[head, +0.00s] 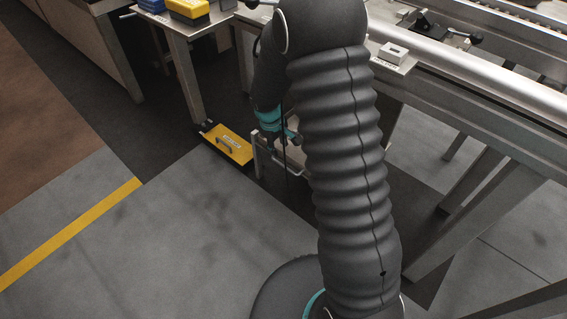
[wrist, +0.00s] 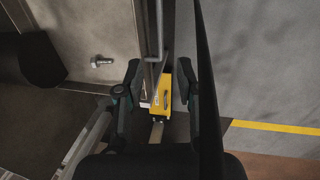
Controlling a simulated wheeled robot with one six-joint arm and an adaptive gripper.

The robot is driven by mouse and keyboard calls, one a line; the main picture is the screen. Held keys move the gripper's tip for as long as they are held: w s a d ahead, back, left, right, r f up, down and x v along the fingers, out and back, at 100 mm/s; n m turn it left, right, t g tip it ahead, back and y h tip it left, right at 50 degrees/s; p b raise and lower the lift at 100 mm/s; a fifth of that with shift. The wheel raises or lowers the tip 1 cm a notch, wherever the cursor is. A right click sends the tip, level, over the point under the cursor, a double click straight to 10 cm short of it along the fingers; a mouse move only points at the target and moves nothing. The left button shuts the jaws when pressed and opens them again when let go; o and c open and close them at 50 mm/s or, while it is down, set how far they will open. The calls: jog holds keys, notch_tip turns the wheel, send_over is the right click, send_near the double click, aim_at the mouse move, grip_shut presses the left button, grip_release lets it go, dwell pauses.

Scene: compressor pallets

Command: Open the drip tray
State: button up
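A grey metal tray, which looks like the drip tray (wrist: 90,20), fills the upper left of the wrist view, with a bolt (wrist: 101,61) lying in it. A thin upright-looking bar, likely its handle (wrist: 152,30), runs along its edge. My gripper (wrist: 158,80) is open, with one finger on each side of the line of this edge. I cannot tell whether either finger touches it. In the head view my gripper (head: 280,138) is low beside a pale metal frame (head: 256,158), and my arm hides most of what lies behind.
A bench (head: 182,29) and conveyor frame (head: 480,97) stand behind. Open floor lies at the front left.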

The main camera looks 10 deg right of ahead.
aim_at(284, 166)
jog(key=f, duration=0.3)
jog(key=w+d+f, duration=0.1)
jog(key=f, duration=0.3)
jog(key=d+f, duration=0.1)
jog(key=f, duration=0.3)
jog(key=shift+w+f+b, duration=0.15)
jog(key=shift+f+b, duration=0.1)
jog(key=shift+b, duration=0.1)
grip_shut()
